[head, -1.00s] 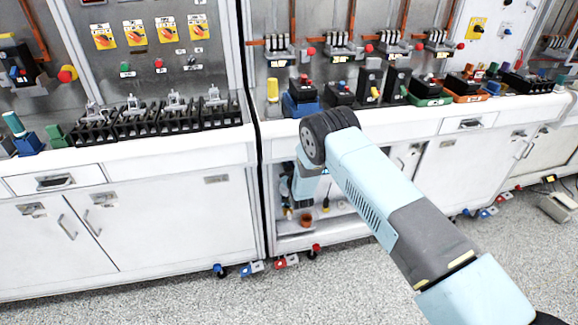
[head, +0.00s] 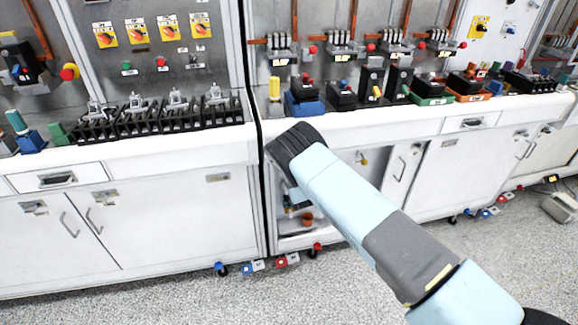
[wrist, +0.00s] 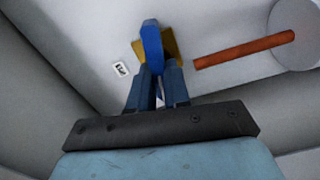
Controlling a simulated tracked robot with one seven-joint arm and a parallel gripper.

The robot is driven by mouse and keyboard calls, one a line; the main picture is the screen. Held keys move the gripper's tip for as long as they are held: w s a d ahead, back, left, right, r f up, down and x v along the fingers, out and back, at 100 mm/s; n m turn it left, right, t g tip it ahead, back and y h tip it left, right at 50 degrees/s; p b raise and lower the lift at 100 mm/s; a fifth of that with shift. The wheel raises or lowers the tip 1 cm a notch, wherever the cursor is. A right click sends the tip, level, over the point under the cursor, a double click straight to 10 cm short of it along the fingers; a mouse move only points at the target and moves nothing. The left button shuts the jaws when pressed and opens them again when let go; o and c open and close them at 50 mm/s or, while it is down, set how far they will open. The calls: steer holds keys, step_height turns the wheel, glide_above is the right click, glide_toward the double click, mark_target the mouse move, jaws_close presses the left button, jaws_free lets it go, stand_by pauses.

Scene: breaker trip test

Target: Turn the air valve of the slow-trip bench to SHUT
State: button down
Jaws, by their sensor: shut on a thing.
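In the wrist view, a valve with a blue handle (wrist: 152,45) and a brass-coloured body (wrist: 175,50) sits against a pale wall inside the cabinet. My gripper (wrist: 158,78) has both fingers closed on the blue handle, which stands between the fingertips. The handle points roughly along the picture's vertical. A small white label (wrist: 121,69) is left of the valve; I cannot read it. In the head view my arm reaches into the open bay under the right bench (head: 385,124), and my forearm hides the valve and most of the gripper.
A copper-coloured pipe (wrist: 245,50) runs right of the valve to a grey round part (wrist: 297,35). Cabinet walls close in on both sides. In the head view an orange-brown pot (head: 307,218) stands low in the bay. Breakers line the worktop above.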

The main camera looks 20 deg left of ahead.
steer(key=shift+s+a+f+n, duration=0.15)
steer(key=shift+a+n, duration=0.05)
steer(key=shift+n, duration=0.8)
steer(key=shift+f, duration=0.1)
steer(key=c, duration=1.1)
jaws_free()
steer(key=shift+d, duration=0.1)
steer(key=v, duration=1.3)
steer(key=shift+s+d, duration=0.2)
steer(key=shift+f, duration=0.1)
